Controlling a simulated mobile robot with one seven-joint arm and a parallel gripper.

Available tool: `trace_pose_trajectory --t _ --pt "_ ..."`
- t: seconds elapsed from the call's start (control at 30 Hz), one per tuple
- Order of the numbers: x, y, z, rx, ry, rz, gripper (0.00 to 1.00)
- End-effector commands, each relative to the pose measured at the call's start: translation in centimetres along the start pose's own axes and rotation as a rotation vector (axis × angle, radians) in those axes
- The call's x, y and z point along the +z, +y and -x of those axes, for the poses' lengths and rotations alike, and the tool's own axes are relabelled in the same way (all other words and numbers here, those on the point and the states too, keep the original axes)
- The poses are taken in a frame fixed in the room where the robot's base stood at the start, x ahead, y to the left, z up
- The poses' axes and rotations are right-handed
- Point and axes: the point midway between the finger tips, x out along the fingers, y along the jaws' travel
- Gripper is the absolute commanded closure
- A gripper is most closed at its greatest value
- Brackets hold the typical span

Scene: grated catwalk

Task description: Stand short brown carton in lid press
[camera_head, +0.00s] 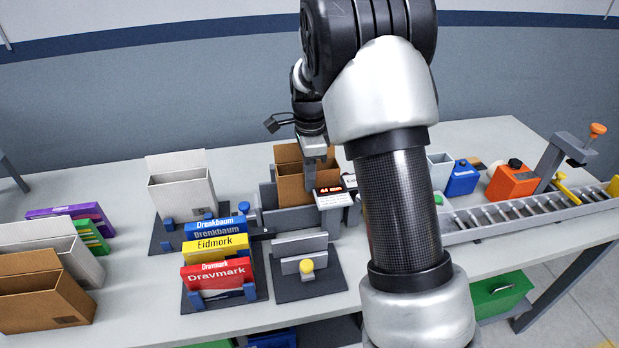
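A brown carton (291,189) with its top open stands upright at the middle of the table, between low grey walls of a dark fixture (268,194). I cannot tell for certain whether this fixture is the lid press. My gripper (311,178) points down at the carton's right part, with a finger overlapping its upper front wall. The arm hides the other finger, so the grip is unclear. Another brown carton (40,300), open and lower, stands at the left front edge.
White cartons (182,193) stand at the left. A rack holds blue, yellow and red boxes (218,274). A grey holder with a yellow knob (306,266) is in front. A small red display (331,190) adjoins the carton. A roller track (520,212) lies right.

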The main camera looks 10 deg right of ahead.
Motion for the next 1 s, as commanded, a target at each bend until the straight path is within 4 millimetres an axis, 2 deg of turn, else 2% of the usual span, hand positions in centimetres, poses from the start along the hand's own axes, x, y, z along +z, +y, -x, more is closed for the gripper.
trace_pose_trajectory --t 0.6,1.0 --pt "0.0 0.0 -2.6 0.000 0.000 0.000 1.00" --pt "0.0 0.0 -2.8 0.000 0.000 0.000 1.00"
